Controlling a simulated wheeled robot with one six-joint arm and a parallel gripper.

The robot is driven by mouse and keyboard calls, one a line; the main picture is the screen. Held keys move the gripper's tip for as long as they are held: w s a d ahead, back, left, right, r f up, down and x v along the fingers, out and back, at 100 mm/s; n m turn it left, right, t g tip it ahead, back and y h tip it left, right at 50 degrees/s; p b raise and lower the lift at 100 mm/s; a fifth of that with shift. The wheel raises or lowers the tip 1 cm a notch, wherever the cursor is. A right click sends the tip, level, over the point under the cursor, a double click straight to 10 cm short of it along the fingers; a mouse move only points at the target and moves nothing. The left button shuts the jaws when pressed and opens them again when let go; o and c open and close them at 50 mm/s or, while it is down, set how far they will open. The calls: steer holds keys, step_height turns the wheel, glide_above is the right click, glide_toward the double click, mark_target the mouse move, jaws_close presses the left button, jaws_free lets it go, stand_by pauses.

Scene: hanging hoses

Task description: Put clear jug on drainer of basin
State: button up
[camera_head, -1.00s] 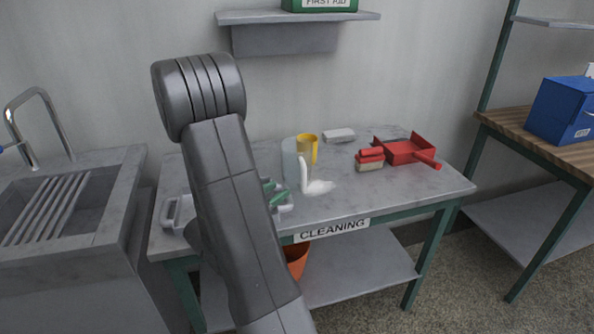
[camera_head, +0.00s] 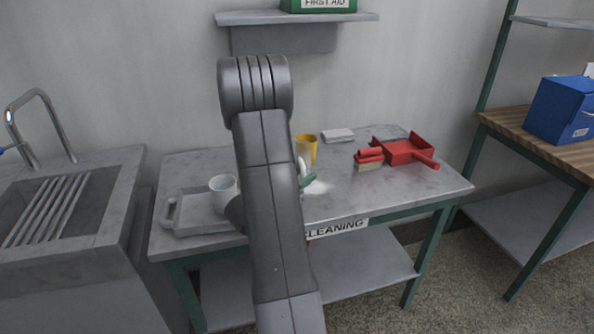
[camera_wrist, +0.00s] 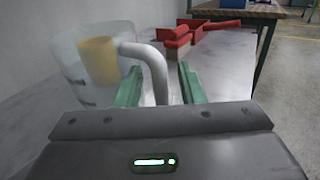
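The clear jug (camera_wrist: 68,62) stands on the cleaning table in the left of the wrist view, see-through with a pale curved handle (camera_wrist: 157,68). My gripper (camera_wrist: 160,88) has its two green fingers apart. The handle rises between them in the picture, with a gap showing on the right; contact cannot be told. In the head view my arm hides most of the jug, and one green finger (camera_head: 307,181) shows beside it. The basin (camera_head: 121,198) is at the left, with a ribbed drainer (camera_head: 45,207) over its left part, bare of objects.
A yellow cup (camera_head: 307,148) stands behind the jug. A white mug (camera_head: 223,193) is on a grey tray (camera_head: 180,226) at the table's left. A tap (camera_head: 42,120) rises behind the basin.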

steer(key=shift+w+d, duration=0.15)
jaws_close()
steer(key=shift+r, duration=0.15)
